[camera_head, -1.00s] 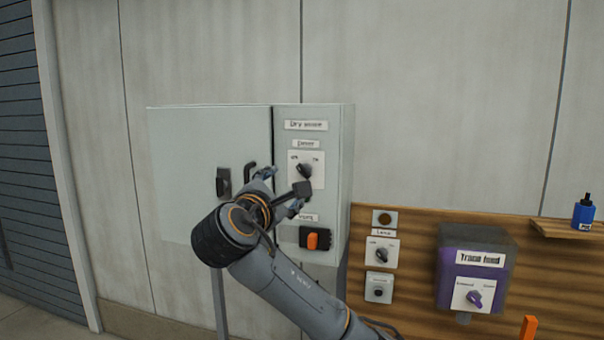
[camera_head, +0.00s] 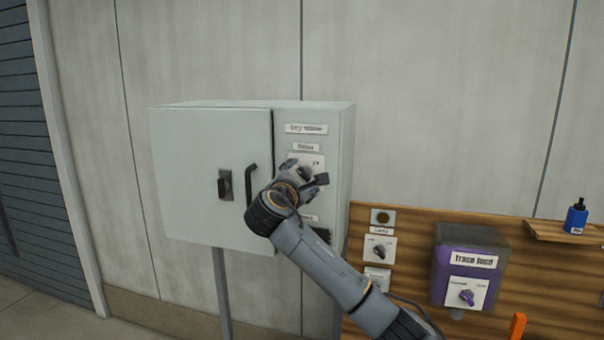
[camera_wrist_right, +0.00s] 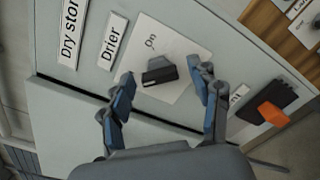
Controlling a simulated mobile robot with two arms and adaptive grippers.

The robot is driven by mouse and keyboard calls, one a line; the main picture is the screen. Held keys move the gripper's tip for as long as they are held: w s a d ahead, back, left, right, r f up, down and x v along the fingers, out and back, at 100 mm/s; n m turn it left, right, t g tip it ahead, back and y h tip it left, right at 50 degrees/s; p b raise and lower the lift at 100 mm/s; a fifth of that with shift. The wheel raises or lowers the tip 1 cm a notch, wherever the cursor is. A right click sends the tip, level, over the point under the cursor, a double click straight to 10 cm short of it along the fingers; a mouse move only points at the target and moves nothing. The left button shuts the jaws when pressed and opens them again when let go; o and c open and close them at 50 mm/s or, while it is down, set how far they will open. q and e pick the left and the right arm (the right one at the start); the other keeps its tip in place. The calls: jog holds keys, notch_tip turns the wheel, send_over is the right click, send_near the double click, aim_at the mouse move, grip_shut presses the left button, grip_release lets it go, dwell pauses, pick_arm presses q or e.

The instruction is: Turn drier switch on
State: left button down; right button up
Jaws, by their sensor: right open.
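The drier switch (camera_wrist_right: 160,74) is a dark rotary knob on a white plate (camera_wrist_right: 192,52) under the "Drier" label (camera_wrist_right: 113,40). An "On" mark shows on the plate in the right wrist view. My right gripper (camera_wrist_right: 162,75) is open, with one blue-grey finger on each side of the knob; I cannot tell whether they touch it. In the head view my right gripper (camera_head: 298,172) covers the knob, and only part of the plate (camera_head: 318,161) shows. My left gripper is not in view.
The grey cabinet (camera_head: 205,160) has a black latch and a bar handle (camera_head: 251,183) left of my arm. An orange switch (camera_wrist_right: 272,112) sits below the drier plate. A wooden board at right carries a lamp switch (camera_head: 379,250) and a purple box (camera_head: 447,262).

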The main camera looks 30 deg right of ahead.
jog(key=c, duration=1.2)
jog(key=shift+o, duration=0.2)
jog(key=shift+f+m+b, duration=0.15)
jog(key=shift+m+b, duration=0.7)
jog(key=shift+m, duration=0.05)
jog(key=shift+f+m+b, duration=0.15)
jog(key=shift+m+b, duration=0.7)
jog(key=shift+m, duration=0.05)
jog(key=m+b, duration=0.4)
jog(key=m, duration=0.1)
jog(key=m+b, duration=0.3)
jog(key=m, duration=0.2)
jog(key=m+b, duration=0.2)
jog(key=m, duration=0.2)
jog(key=o, duration=1.2)
jog(key=shift+r, duration=0.1)
jog(key=shift+c, duration=0.2)
